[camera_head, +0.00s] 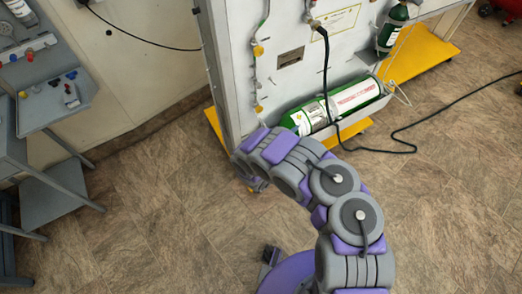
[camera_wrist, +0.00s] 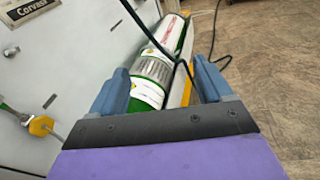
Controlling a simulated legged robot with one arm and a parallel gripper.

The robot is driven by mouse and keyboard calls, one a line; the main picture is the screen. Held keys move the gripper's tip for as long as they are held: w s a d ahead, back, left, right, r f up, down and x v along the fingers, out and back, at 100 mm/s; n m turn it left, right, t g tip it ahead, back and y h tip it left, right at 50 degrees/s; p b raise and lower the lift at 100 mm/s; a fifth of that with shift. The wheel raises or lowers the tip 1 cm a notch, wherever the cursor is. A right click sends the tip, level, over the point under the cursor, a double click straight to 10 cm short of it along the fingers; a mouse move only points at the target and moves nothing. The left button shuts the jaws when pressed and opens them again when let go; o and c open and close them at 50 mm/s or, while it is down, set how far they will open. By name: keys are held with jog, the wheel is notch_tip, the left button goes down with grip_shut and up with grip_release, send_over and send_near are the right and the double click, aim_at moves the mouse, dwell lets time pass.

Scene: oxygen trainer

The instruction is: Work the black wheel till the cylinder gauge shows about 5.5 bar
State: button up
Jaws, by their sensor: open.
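I cannot make out the black wheel or a readable cylinder gauge in either view. A green and white cylinder (camera_head: 345,103) lies in a holder low on the grey panel; it also shows in the wrist view (camera_wrist: 150,75). My gripper (camera_wrist: 160,66) shows two blue fingers spread apart in the wrist view, with nothing held between them. The cylinder appears beyond and between the fingers. In the head view my arm reaches to the panel's lower left, and its links hide most of the gripper.
The grey panel (camera_head: 285,35) stands on a yellow base (camera_head: 420,55). A smaller green cylinder (camera_head: 391,30) hangs at upper right. A yellow-handled fitting (camera_wrist: 40,125) is left of my fingers. A black cable (camera_head: 402,137) crosses the floor. A grey bench (camera_head: 50,100) stands left.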

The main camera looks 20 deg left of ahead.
jog(key=s+a+f+n+g+y, duration=0.2)
jog(key=s+a+f+n+y, duration=0.4)
jog(key=s+a+f, duration=1)
jog(key=shift+m+y, duration=0.6)
jog(key=shift+y, duration=0.1)
jog(key=shift+a+r+b+x, duration=0.15)
jog(key=shift+b+x, duration=0.6)
jog(key=shift+x, duration=2.2)
jog(key=shift+a+r+b+x, duration=0.15)
jog(key=shift+b+x, duration=0.65)
jog(key=shift+x, duration=2.15)
jog(key=shift+d+r+b+x, duration=0.15)
jog(key=shift+b+x, duration=0.6)
jog(key=shift+x, duration=2.2)
jog(key=shift+w+a, duration=0.1)
jog(key=shift+w, duration=0.05)
jog(key=c, duration=1)
jog(key=shift+o, duration=0.2)
jog(key=shift+n, duration=0.5)
